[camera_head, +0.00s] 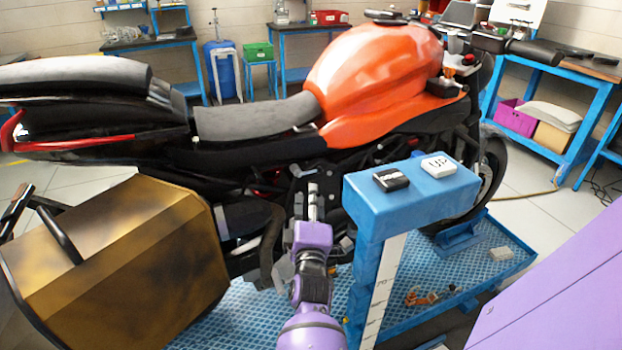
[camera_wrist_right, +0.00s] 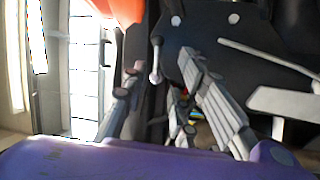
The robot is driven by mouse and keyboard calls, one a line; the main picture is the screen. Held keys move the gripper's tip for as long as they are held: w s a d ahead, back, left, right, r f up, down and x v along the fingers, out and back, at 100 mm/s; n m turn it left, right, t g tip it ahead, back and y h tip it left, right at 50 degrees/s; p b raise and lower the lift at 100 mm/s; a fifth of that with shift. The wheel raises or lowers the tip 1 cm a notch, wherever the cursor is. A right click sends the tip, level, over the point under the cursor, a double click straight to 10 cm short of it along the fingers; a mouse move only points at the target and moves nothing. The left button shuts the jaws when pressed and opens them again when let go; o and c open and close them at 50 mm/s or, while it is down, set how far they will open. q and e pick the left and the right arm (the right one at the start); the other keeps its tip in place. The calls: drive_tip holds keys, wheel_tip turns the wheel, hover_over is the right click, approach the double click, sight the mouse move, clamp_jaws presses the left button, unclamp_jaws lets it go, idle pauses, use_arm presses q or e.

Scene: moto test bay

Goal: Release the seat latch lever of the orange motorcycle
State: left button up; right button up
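The orange motorcycle (camera_head: 365,75) stands across the head view, with its grey seat (camera_head: 255,118) left of the tank. My right gripper (camera_head: 312,190) reaches up to the bike's side below the seat and tank. In the right wrist view my right gripper (camera_wrist_right: 163,64) has its two grey fingers apart. A small light lever with a rounded end (camera_wrist_right: 155,76), possibly the seat latch lever, shows between the fingertips against the dark frame. I cannot tell whether a finger touches it. In the head view I cannot make this lever out clearly. My left gripper is not in view.
A gold side case (camera_head: 120,265) fills the lower left. A blue stand (camera_head: 415,190) with a black block (camera_head: 391,180) and a white block (camera_head: 438,165) stands close right of my right arm. A blue platform (camera_head: 245,315) lies below, with small parts on it.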

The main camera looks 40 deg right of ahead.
sight(311, 173)
drive_tip(key=shift+n, duration=0.6)
drive_tip(key=x, duration=0.8)
drive_tip(key=shift+s+r, duration=0.1)
drive_tip(key=shift+r, duration=0.15)
